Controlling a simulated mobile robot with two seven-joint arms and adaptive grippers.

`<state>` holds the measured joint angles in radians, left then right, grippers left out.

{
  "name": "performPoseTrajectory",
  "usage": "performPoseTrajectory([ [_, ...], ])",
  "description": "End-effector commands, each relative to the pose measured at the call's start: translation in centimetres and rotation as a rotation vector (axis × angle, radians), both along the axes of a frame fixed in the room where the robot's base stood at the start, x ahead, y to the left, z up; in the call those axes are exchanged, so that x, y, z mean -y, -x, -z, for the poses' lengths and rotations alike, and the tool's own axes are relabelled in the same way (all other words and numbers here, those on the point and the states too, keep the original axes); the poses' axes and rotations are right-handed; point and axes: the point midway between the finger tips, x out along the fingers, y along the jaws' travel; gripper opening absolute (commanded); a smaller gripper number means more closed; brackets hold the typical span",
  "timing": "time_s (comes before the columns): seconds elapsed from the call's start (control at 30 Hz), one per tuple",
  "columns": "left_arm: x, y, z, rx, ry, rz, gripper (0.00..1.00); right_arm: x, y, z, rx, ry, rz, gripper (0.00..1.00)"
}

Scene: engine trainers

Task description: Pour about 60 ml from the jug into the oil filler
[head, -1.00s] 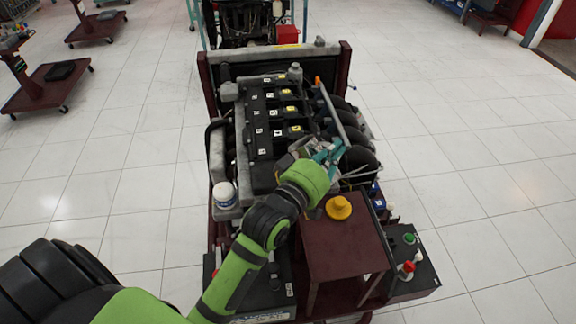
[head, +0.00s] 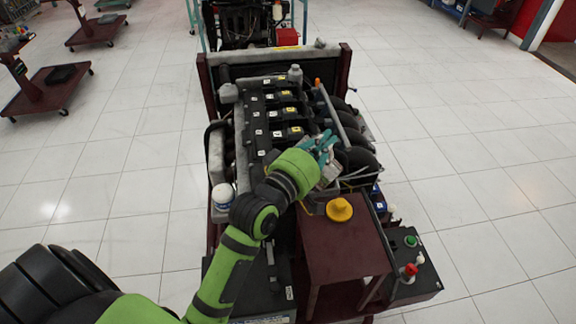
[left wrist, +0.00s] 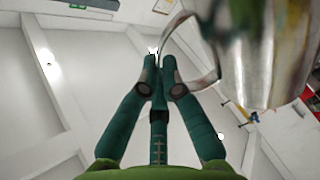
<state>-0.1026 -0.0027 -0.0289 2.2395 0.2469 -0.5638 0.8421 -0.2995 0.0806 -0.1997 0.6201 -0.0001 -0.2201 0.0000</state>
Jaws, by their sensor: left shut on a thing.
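My left gripper (head: 326,147) is over the near right part of the engine (head: 275,115). In the left wrist view the gripper (left wrist: 158,75) is shut on the handle of a shiny metal jug (left wrist: 255,50). The jug's body is right of the fingers and is cut off by the frame edge. In the head view the jug (head: 328,173) is small and partly hidden by my wrist. I cannot make out the oil filler opening. A yellow cap (head: 339,209) lies on the brown stand (head: 345,250). I see no liquid flowing. My right gripper is not in view.
A white round cap (head: 223,193) is at the engine's near left corner. A black box (head: 412,275) with green and red knobs stands right of the brown stand. Dark hoses and a thin rail border the gripper.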

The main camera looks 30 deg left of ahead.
Motion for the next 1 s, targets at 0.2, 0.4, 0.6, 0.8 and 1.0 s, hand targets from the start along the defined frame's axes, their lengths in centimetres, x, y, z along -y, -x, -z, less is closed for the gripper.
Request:
performPoseTrajectory([
  [0.2, -0.22, -0.04, -0.48, 0.002, 0.027, -0.001, 0.0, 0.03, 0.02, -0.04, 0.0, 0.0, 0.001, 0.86],
  [0.4, -0.38, -0.05, -0.68, -0.001, 0.046, 0.0, 0.0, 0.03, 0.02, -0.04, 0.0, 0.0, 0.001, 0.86],
  [0.6, -0.61, -0.09, -0.82, -0.005, 0.068, 0.0, 0.0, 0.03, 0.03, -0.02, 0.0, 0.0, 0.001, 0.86],
  [0.8, -0.79, -0.12, -0.98, -0.009, 0.088, 0.0, 0.0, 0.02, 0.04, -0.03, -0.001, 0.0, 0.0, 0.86],
  [1.0, -0.98, -0.14, -1.15, -0.012, 0.111, 0.0, 0.0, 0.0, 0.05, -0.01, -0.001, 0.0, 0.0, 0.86],
])
